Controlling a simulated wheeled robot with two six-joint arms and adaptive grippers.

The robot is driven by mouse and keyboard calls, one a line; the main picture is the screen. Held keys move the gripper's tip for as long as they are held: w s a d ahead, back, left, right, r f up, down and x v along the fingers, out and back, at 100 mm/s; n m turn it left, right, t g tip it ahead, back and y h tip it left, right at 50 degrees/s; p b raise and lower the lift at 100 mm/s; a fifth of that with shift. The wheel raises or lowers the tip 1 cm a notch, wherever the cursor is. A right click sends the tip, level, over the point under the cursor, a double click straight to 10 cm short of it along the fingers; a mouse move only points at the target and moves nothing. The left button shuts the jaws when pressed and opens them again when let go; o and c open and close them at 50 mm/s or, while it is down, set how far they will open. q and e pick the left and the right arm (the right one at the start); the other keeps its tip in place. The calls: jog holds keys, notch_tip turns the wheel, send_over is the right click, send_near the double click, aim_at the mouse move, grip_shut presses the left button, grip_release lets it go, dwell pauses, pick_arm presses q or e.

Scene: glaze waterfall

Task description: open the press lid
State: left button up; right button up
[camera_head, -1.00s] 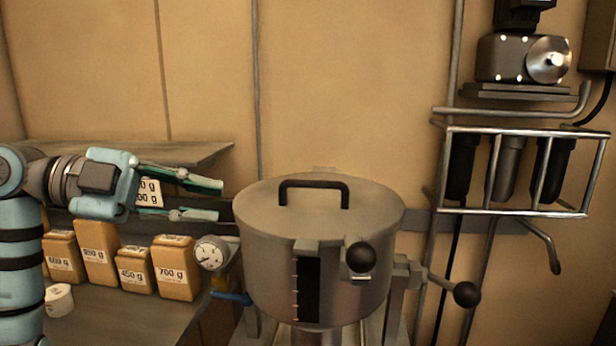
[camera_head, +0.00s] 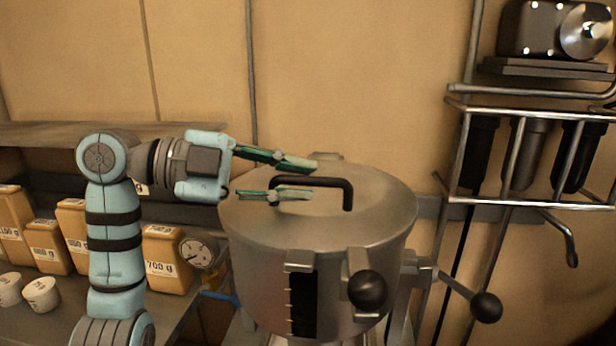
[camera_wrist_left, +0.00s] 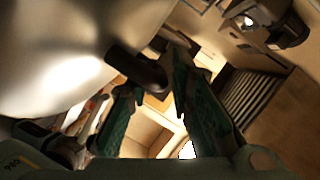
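The press (camera_head: 260,290) is a grey metal drum with a round lid (camera_head: 385,210) that lies shut on top. A black bar handle (camera_head: 347,190) stands on the lid. My left gripper (camera_head: 312,180) is open, with its two green fingers at the left part of the handle, one on either side of it in the head view. In the left wrist view the dark handle end (camera_wrist_left: 135,70) shows near the spread fingers (camera_wrist_left: 150,85); contact cannot be told. My right gripper is in neither view.
A black ball knob (camera_head: 367,290) is on the press front, and a second knob (camera_head: 487,307) sticks out at the right. A gauge (camera_head: 198,252) and weight-labelled boxes (camera_head: 165,262) stand left.

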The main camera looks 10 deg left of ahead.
aim_at(317, 178)
pick_arm(q)
jog(key=shift+w+d+f, duration=0.1)
jog(key=shift+w+d, duration=0.1)
jog(key=shift+d, duration=0.4)
jog(key=shift+s+d, duration=0.1)
jog(key=shift+d, duration=0.35)
jog(key=shift+f, duration=0.1)
grip_shut()
